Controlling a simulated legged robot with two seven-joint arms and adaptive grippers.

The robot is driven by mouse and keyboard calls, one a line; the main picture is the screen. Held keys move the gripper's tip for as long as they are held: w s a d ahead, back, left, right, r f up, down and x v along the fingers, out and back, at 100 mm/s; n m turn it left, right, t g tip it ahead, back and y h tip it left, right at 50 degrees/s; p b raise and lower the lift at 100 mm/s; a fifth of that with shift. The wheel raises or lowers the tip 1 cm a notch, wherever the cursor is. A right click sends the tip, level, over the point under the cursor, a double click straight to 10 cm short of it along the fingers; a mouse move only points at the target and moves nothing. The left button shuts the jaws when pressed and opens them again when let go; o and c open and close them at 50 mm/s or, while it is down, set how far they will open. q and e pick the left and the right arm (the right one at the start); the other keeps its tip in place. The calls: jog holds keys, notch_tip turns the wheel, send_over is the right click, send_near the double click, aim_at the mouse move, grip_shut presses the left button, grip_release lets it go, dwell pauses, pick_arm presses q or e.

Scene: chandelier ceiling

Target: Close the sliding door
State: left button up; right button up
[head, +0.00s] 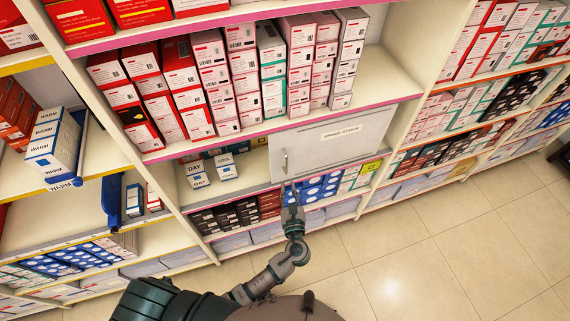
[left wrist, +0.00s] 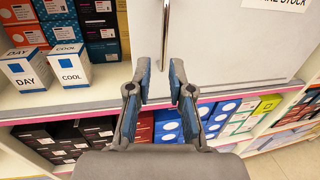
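The sliding door (head: 350,150) is a pale grey panel with a white "STOCK" label. It covers the right part of a shelf compartment; the left part stands open. Its upright bar handle (head: 285,162) is near the door's left edge. In the left wrist view the door (left wrist: 225,50) fills the upper right, and the handle (left wrist: 165,35) runs down towards the fingertips. My left gripper (head: 291,184) is at the door's lower left, just below the handle. In the left wrist view the gripper (left wrist: 162,75) is open, its fingertips apart on either side of the handle's lower end. Contact cannot be told. My right gripper is out of view.
White DAY and COOL boxes (left wrist: 28,70) stand in the open part, left of the door. Shoe boxes (head: 225,80) fill the shelf above. Blue and dark boxes (head: 235,212) sit on the shelf below.

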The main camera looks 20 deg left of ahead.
aim_at(286, 167)
pick_arm(q)
jog(key=x, duration=0.9)
jog(key=shift+w+d, duration=0.15)
jog(key=shift+w, duration=0.35)
grip_shut()
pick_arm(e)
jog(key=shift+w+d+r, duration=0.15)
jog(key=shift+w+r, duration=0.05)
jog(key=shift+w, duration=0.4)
